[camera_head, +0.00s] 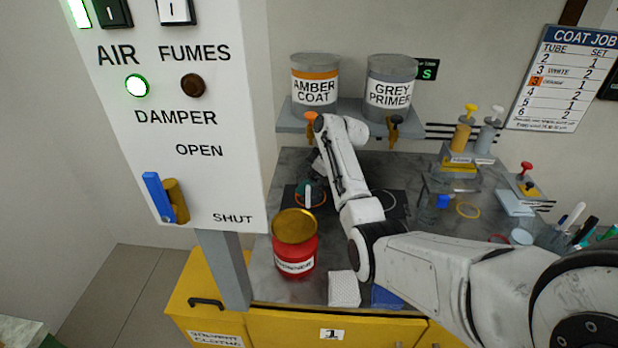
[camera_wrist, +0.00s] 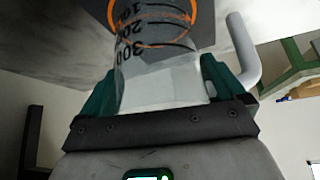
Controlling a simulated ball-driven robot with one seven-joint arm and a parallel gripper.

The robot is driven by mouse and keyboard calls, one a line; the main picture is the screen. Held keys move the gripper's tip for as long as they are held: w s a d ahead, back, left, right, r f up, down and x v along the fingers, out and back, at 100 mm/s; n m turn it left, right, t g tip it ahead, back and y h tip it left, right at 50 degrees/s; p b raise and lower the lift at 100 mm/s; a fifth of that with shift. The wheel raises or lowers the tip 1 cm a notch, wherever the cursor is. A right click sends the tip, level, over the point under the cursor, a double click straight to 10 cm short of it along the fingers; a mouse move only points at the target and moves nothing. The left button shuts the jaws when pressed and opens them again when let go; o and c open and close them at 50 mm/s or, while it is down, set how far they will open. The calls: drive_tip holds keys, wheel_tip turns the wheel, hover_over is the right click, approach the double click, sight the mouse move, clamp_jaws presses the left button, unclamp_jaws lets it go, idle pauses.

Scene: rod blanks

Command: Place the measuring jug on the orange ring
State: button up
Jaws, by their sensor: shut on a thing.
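My gripper (camera_wrist: 163,85) has its green fingers on both sides of the clear measuring jug (camera_wrist: 155,65) and is shut on it. The jug has black marks and numbers, and a pale handle (camera_wrist: 243,50) at its right. The orange ring (camera_wrist: 191,12) shows around the far end of the jug in the wrist view. In the head view the ring (camera_head: 322,201) lies on a dark pad, partly hidden by my gripper (camera_head: 306,186) and the jug's pale handle (camera_head: 308,198). I cannot tell whether the jug touches the pad.
The amber coat can (camera_head: 315,75) and grey primer can (camera_head: 391,80) stand on a shelf above, their taps over the bench. A red tin (camera_head: 295,250) stands close in front of the ring. A white block (camera_head: 344,289) lies near the front edge. A grey ring (camera_head: 385,200) lies at right.

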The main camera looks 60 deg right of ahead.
drive_tip(key=o, duration=0.7)
drive_tip(key=shift+c, duration=0.2)
drive_tip(key=shift+s+r, duration=0.1)
drive_tip(key=shift+r, duration=0.2)
drive_tip(key=v, duration=1.1)
drive_tip(key=shift+r, duration=0.3)
drive_tip(key=shift+s, duration=0.1)
